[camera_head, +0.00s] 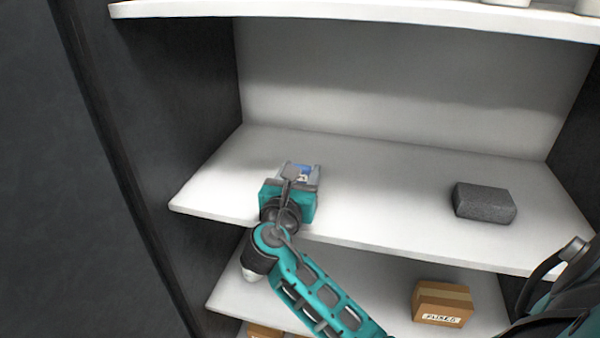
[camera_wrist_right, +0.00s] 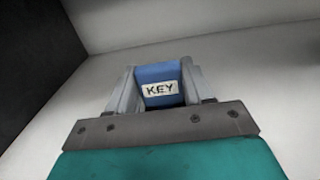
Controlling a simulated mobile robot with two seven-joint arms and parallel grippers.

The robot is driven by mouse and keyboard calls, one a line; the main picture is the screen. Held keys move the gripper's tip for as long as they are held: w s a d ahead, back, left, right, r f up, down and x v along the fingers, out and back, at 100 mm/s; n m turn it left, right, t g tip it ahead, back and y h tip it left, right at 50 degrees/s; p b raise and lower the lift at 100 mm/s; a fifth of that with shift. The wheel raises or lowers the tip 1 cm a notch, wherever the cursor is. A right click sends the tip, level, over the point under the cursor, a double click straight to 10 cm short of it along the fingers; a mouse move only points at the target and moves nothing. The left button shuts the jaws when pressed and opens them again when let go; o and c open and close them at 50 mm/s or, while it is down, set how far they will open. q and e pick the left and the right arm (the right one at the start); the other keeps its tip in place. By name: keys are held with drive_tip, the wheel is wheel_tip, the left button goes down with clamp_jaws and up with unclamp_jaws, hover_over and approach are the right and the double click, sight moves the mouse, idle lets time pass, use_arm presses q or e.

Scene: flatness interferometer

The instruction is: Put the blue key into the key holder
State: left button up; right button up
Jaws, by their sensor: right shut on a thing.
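The blue key (camera_wrist_right: 160,76) is a blue block with a white label reading KEY. In the head view it is a small blue patch (camera_head: 304,170) at the tips of my right gripper (camera_head: 301,172), over the left part of the middle shelf. In the right wrist view my right gripper (camera_wrist_right: 160,88) is shut on the blue key, one grey finger on each side. I cannot tell whether the key touches the shelf. No key holder can be made out in either view. My left gripper is not in view.
The white middle shelf (camera_head: 390,185) is mostly clear. A dark grey block (camera_head: 484,203) lies on its right part. A cardboard box (camera_head: 442,303) stands on the shelf below. An upper shelf (camera_head: 370,20) hangs above, and a dark side wall (camera_head: 205,85) closes the left.

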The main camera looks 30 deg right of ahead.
drive_tip(key=o, duration=1.2)
